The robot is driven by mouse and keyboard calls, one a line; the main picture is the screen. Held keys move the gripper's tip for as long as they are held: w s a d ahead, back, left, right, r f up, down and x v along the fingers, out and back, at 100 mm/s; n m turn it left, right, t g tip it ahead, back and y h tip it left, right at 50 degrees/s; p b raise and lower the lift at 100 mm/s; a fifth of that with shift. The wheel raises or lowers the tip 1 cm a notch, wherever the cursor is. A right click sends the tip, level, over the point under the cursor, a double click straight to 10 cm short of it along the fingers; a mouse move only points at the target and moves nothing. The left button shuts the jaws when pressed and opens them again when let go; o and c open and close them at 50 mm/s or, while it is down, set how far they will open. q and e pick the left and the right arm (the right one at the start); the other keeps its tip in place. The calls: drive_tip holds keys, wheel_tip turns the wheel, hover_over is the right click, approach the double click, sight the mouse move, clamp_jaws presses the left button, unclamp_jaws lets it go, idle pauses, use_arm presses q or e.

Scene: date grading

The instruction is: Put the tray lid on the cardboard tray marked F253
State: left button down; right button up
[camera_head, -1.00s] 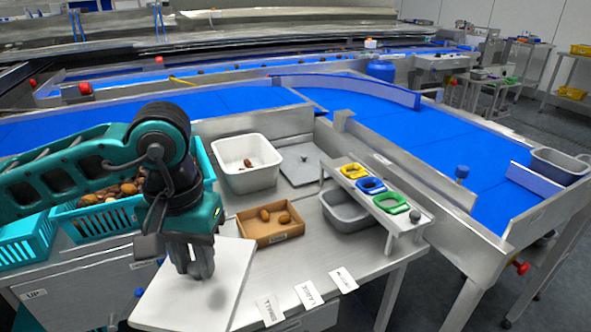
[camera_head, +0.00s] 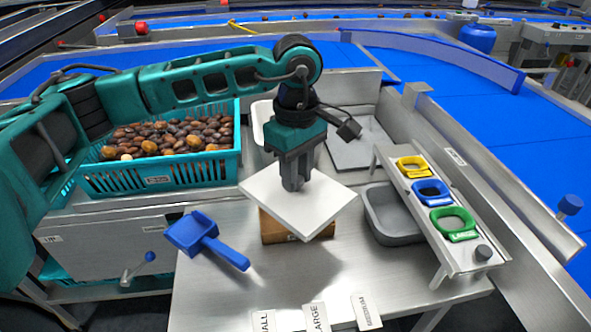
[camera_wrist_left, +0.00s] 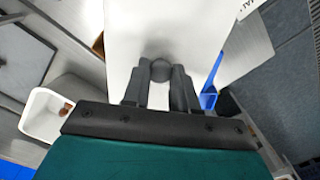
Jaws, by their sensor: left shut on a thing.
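My left gripper (camera_head: 295,184) is shut on the round knob of the white, flat tray lid (camera_head: 325,200). In the left wrist view the lid (camera_wrist_left: 150,30) spreads out beyond the fingertips (camera_wrist_left: 160,80). The brown cardboard tray (camera_head: 287,229) is below the lid on the steel bench. The lid hides its inside and most of its rim, and looks turned relative to it. I cannot tell the exact gap between them. A brown sliver of the tray (camera_wrist_left: 99,45) shows beside the lid in the wrist view. I cannot read F253. My right gripper is not in view.
A blue scoop (camera_head: 205,238) lies front left of the tray. A teal crate (camera_head: 160,178) of dates stands left, a white tub (camera_head: 262,125) behind. A grey bin (camera_head: 390,212) and a rack with coloured rings (camera_head: 432,190) stand right. Label cards (camera_head: 366,311) lie in front.

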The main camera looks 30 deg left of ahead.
use_arm(q)
drive_tip(key=w+f+n, duration=0.1)
drive_tip(key=n, duration=0.2)
drive_tip(key=w+a+f+n+b, duration=0.1)
drive_tip(key=n, duration=0.1)
drive_tip(key=w+a+f+n, duration=0.1)
drive_tip(key=w+n, duration=0.1)
drive_tip(key=n, duration=0.1)
drive_tip(key=shift+a+n, duration=0.15)
drive_tip(key=shift+n, duration=0.15)
drive_tip(key=shift+w+a+f+n+b, duration=0.15)
drive_tip(key=shift+w+a+n+b, duration=0.1)
drive_tip(key=shift+n, duration=0.35)
drive_tip(key=shift+w+a+f+n+b, duration=0.15)
drive_tip(key=shift+w+n, duration=0.1)
drive_tip(key=shift+n, duration=0.35)
drive_tip(key=shift+f+b, duration=0.55)
drive_tip(key=shift+f, duration=0.2)
wheel_tip(320, 180, down, 4)
drive_tip(key=b, duration=0.3)
drive_tip(key=shift+f, duration=0.4)
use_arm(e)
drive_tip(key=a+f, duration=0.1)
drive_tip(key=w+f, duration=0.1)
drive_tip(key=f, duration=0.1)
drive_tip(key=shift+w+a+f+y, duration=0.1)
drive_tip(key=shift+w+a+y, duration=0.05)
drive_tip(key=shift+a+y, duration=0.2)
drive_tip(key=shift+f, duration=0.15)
